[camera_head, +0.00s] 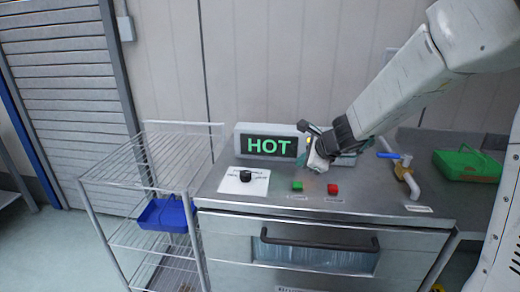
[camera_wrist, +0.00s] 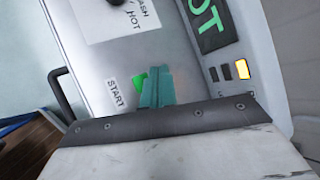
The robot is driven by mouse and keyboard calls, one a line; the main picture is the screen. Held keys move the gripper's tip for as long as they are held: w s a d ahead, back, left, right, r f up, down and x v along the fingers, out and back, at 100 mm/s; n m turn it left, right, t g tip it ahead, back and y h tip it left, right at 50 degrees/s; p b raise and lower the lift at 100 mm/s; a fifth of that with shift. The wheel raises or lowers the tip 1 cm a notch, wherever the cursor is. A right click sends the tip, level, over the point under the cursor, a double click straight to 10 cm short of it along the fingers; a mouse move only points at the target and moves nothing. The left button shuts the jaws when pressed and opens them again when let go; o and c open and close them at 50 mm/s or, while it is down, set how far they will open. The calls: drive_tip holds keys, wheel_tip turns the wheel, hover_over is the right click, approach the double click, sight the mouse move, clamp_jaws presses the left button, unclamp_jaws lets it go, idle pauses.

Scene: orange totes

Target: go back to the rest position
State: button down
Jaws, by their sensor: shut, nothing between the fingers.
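My gripper (camera_head: 318,163) is at the end of my arm, above the steel machine top and just behind the green button (camera_head: 297,186). In the wrist view its two teal fingers (camera_wrist: 157,88) are pressed together with nothing between them. They partly hide the green button (camera_wrist: 139,80), which has a START label (camera_wrist: 115,95) beside it. I cannot tell the exact gap between fingertips and button. In the head view the arm reaches down from the upper right.
A lit HOT sign (camera_head: 269,144) stands close to my gripper. A black knob (camera_head: 246,175), red button (camera_head: 333,189) and blue-handled valve (camera_head: 388,155) are on the steel top. A green case (camera_head: 467,163) lies right. A wire rack (camera_head: 125,182) with a blue bin (camera_head: 165,214) stands left.

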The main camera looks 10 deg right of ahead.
drive_tip(key=s+a+r+n+g+y, duration=0.1)
drive_tip(key=s+a+n+g, duration=0.2)
drive_tip(key=s+n, duration=0.4)
drive_tip(key=s+a+n+g+y, duration=0.1)
drive_tip(key=s+a+n+g, duration=0.1)
drive_tip(key=s+n, duration=0.45)
drive_tip(key=s+d+r+n+h, duration=0.2)
drive_tip(key=s, duration=0.6)
drive_tip(key=s+d+r+n+g+h, duration=0.1)
drive_tip(key=s+d+r+n+h, duration=0.1)
drive_tip(key=s, duration=0.5)
drive_tip(key=s+d+r+n+g+h, duration=0.1)
drive_tip(key=s+d+r+n, duration=0.1)
drive_tip(key=s, duration=0.6)
drive_tip(key=shift+s+d+n+h, duration=0.35)
drive_tip(key=shift+d+n, duration=0.5)
drive_tip(key=shift+n, duration=0.4)
